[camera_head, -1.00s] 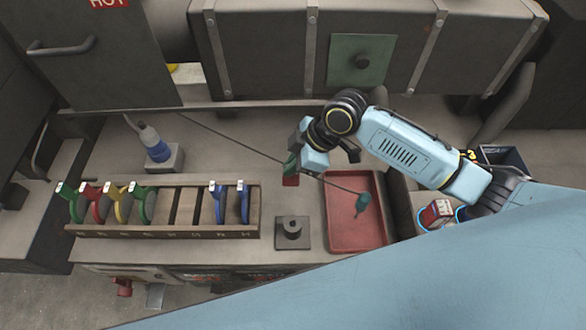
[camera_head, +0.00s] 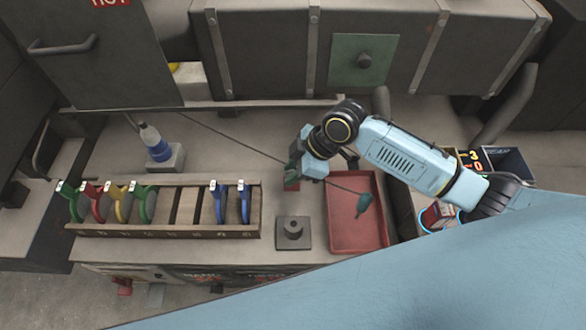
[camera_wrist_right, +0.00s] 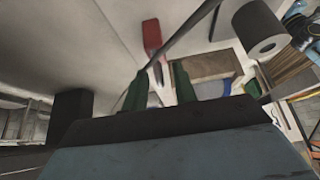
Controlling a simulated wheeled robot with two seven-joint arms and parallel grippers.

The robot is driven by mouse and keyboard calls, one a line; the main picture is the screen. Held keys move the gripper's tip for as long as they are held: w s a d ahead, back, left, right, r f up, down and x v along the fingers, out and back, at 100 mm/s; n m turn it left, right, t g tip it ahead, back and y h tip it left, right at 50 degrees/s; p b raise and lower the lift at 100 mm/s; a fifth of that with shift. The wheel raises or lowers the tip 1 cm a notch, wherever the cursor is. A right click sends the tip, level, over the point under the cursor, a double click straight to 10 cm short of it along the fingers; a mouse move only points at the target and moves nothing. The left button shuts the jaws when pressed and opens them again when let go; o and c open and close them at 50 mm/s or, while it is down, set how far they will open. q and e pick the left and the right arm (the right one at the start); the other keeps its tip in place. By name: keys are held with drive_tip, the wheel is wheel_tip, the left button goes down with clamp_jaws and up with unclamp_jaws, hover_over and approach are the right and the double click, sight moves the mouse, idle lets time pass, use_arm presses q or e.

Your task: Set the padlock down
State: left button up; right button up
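The red padlock (camera_head: 291,186) is at the fingertips of my right gripper (camera_head: 292,174), above the bench between the key rack and the red tray. In the right wrist view the padlock (camera_wrist_right: 152,38) shows beyond the green fingertips (camera_wrist_right: 160,85), with a grey part between them. The fingers look closed around that part, though the contact itself is hard to see. A dark cable crosses close by the padlock. My left gripper is out of view.
A wooden rack (camera_head: 160,234) with several coloured tags stands left. A grey block with a peg (camera_head: 293,232) is in front. A blue-and-grey bottle (camera_head: 154,143) stands at back left. Bare bench lies around the block.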

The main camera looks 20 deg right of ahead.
drive_tip(key=v, duration=1.2)
drive_tip(key=shift+r+p, duration=0.15)
drive_tip(key=shift+p, duration=0.25)
